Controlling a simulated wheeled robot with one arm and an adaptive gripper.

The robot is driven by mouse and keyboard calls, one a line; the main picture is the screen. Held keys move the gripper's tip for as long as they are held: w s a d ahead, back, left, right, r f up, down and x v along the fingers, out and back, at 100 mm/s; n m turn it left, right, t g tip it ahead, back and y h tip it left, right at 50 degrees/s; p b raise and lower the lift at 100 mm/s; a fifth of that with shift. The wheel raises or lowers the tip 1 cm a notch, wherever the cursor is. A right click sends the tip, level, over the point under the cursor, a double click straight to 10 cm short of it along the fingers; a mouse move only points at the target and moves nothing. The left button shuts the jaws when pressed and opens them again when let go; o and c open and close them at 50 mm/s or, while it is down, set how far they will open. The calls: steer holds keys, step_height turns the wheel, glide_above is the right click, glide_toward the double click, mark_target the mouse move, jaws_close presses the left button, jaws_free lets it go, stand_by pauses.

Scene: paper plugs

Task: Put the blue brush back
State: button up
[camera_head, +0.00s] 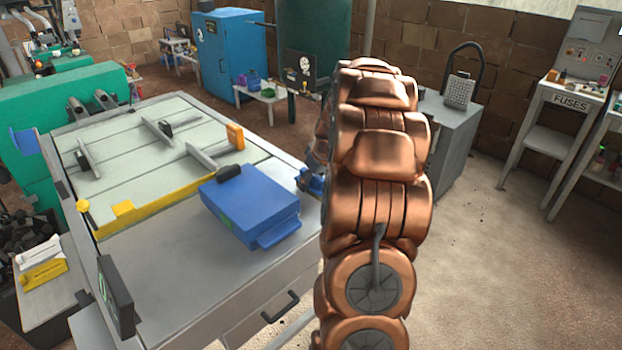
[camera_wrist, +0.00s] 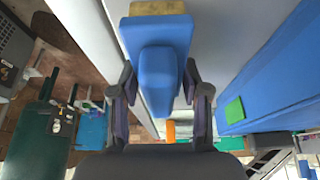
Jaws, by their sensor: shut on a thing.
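The blue brush (camera_wrist: 157,75) is in my gripper (camera_wrist: 159,98), in the wrist view. Its blue handle lies between the two dark fingers, and its wide blue head with tan bristles (camera_wrist: 157,7) is at the top of the picture. In the head view a small blue part of the brush (camera_head: 312,183) shows beside my copper arm, near the table's right edge. My arm hides most of the gripper and brush there. I cannot tell whether the brush touches the table.
The grey worktable (camera_head: 170,275) carries a blue case (camera_head: 253,200), which is left of the brush. Behind it are a pale slotted panel with a yellow edge (camera_head: 160,205) and an orange block (camera_head: 235,136). A black-framed screen (camera_head: 117,297) stands at the front left. The table's front is clear.

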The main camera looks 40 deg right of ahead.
steer(key=shift+f, duration=0.2)
steer(key=o, duration=1.1)
steer(key=shift+r, duration=0.1)
steer(key=shift+r, duration=0.2)
steer(key=b+v, duration=0.3)
steer(key=v, duration=0.8)
steer(key=shift+s+r, duration=0.15)
steer(key=shift+r, duration=0.25)
